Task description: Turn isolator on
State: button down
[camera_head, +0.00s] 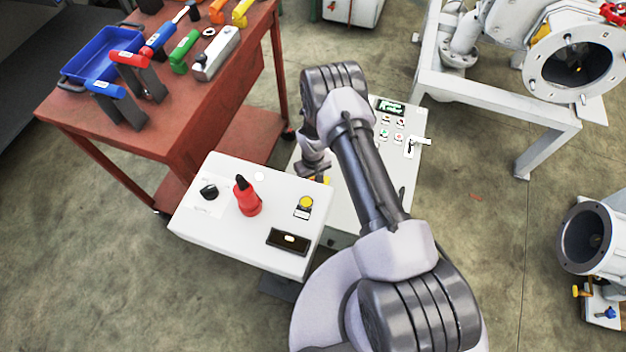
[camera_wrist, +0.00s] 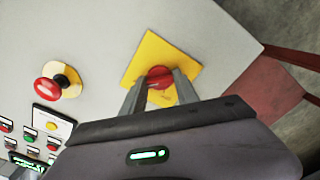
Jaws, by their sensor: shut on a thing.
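The isolator is a red rotary knob (camera_wrist: 160,72) on a yellow square plate (camera_wrist: 150,52), set on a pale grey control panel (camera_wrist: 100,30). In the wrist view the two fingers of my gripper (camera_wrist: 160,84) are shut on the knob from both sides. The plate looks turned at an angle in this view. In the head view my gripper (camera_head: 314,168) is down at the left part of the panel (camera_head: 400,175). There my arm hides most of the isolator, and only a bit of yellow shows beside the gripper.
A red mushroom button (camera_wrist: 48,90) and several small buttons sit left of the isolator in the wrist view. A white box (camera_head: 270,215) with a red handle (camera_head: 247,200) stands close by. A red-brown workbench (camera_head: 190,100) with tools is at upper left.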

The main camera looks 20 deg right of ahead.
dwell(0.4)
jog(key=c, duration=0.9)
grip_release()
notch_tip(320, 180, up, 17)
jog(key=p, duration=0.7)
jog(key=shift+r, duration=0.2)
